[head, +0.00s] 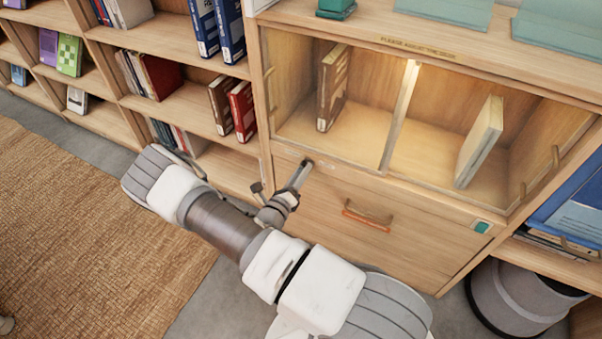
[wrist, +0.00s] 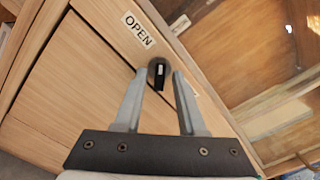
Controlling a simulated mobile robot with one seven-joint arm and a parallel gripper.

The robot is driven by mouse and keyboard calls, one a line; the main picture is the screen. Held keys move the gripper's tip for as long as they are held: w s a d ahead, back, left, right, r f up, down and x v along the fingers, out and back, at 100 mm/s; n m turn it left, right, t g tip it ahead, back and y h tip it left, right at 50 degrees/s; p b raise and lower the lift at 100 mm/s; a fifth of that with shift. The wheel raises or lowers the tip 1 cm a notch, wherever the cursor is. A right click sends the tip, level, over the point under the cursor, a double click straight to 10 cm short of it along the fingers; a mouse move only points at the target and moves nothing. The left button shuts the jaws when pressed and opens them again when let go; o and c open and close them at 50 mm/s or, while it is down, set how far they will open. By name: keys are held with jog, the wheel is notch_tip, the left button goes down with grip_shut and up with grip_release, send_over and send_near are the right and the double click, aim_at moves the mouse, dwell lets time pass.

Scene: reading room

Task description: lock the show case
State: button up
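The show case (head: 399,118) is a lit wooden compartment with a divider, set in the shelf unit; a brown book (head: 332,88) and a cream book (head: 480,142) stand inside. A dark turn knob (wrist: 159,75) with a pale mark sits on the wooden strip at the case's lower edge, next to an "OPEN" label (wrist: 138,30). A second label is mostly hidden behind the right finger. My gripper (wrist: 159,76) is open, with its fingertips on either side of the knob and gaps visible. In the head view, my gripper (head: 304,168) reaches the case's lower left corner and hides the knob.
A drawer front (head: 400,235) with a brown handle (head: 367,216) lies below the case. Bookshelves (head: 195,108) fill the left side. A woven rug (head: 80,240) and open floor lie at the left.

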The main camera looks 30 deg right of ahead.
grip_shut()
jog(key=shift+m+p, duration=0.3)
jog(key=shift+s+m+p, duration=0.1)
jog(key=shift+m+p, duration=4.4)
jog(key=shift+m, duration=4.1)
jog(key=shift+o, duration=1)
grip_release()
